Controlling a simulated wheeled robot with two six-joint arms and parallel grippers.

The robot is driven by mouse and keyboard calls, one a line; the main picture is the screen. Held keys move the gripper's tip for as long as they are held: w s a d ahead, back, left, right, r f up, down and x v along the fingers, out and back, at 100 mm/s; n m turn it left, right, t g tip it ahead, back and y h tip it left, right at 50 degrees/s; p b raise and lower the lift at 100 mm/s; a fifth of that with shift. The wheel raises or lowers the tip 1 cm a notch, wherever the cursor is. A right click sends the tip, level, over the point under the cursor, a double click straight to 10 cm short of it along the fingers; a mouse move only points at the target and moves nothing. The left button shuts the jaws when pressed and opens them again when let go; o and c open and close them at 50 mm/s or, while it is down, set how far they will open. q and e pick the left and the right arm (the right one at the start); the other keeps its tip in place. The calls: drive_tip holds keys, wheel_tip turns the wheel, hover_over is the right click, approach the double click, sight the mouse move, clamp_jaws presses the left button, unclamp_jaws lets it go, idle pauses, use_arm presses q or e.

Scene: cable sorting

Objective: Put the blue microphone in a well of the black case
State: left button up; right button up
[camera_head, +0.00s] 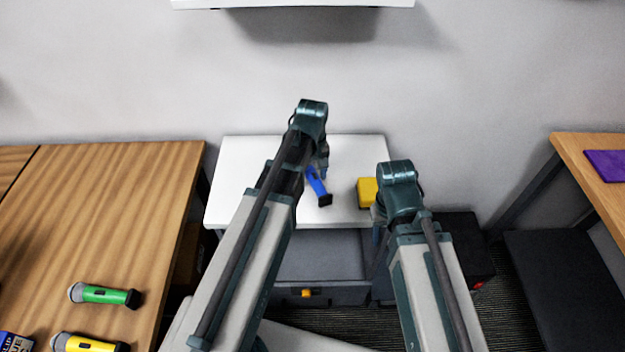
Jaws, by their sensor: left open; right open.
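The blue microphone (317,183) lies on the white table with its black end (325,200) towards me. Its upper part is partly hidden by my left gripper (323,168), which is open right at it; I cannot tell whether they touch. My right gripper (378,222) is open at the table's front right edge, mostly hidden behind its own arm, apart from the microphone. No black case with wells can be made out clearly.
A yellow block (367,192) sits on the white table (235,190), beside my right arm. Green (102,294) and yellow (85,343) microphones lie on the wooden table (120,210) at left. A black box (462,240) stands low at right. A purple item (608,165) lies on the right table.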

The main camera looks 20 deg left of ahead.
use_arm(q)
drive_tip(key=shift+c, duration=0.3)
clamp_jaws()
drive_tip(key=shift+r, duration=0.2)
use_arm(e)
drive_tip(key=shift+r, duration=0.2)
